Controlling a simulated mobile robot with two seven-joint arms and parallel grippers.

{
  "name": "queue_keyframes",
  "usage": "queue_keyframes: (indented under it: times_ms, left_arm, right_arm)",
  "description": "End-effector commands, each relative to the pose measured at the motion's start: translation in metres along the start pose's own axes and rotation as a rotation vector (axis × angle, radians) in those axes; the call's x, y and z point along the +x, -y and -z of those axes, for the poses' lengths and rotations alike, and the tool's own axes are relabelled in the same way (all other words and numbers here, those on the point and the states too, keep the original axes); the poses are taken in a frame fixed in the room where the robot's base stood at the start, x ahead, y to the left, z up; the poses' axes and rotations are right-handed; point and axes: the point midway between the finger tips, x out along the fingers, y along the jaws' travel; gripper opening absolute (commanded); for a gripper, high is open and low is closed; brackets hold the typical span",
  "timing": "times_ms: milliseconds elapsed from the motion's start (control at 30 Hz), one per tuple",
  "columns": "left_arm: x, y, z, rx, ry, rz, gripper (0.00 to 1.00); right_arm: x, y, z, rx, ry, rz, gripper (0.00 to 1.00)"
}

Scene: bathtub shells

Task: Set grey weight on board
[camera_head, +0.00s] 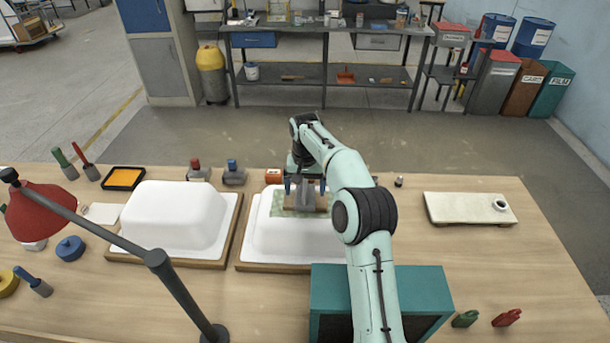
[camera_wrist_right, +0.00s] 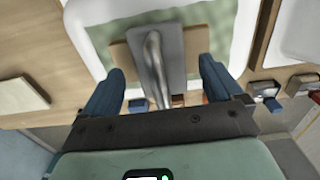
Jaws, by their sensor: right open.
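The grey weight (camera_head: 305,199), a flat plate with a bar handle, lies over a tan wooden board (camera_head: 289,207) on the right-hand white bathtub shell (camera_head: 292,240). A green-edged patch (camera_head: 277,207) lies beneath the board. In the right wrist view the grey weight (camera_wrist_right: 171,58) covers the middle of the board (camera_wrist_right: 121,57), whose ends show on both sides; it appears to rest on it. My right gripper (camera_head: 305,187) is open above the weight, its blue fingers on either side of the handle, apart from it. My left gripper is not in view.
A second white shell (camera_head: 175,215) stands to the left, behind a red desk lamp (camera_head: 45,210). A teal box (camera_head: 420,285) stands at the front, under my right arm. A pale slab (camera_head: 460,208) with a small dark ring lies right, with bare table around it.

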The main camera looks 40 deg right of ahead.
Motion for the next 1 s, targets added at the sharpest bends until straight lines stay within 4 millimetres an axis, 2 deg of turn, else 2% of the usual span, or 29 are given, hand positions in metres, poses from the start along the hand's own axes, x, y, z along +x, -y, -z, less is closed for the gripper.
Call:
queue_keyframes:
  times_ms: [333,500,733,1000]
  left_arm:
    - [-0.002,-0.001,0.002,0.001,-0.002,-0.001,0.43]
    - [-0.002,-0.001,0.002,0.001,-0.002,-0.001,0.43]
    - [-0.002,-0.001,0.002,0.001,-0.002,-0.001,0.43]
    - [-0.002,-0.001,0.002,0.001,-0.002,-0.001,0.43]
  right_arm:
    - [-0.072,0.001,0.001,0.0,-0.01,0.004,0.93]
    - [-0.095,0.001,0.001,0.001,-0.007,0.003,0.93]
    - [-0.11,0.001,0.001,0.001,-0.006,0.003,0.93]
    - [-0.116,0.0,0.0,0.0,-0.006,0.003,0.93]
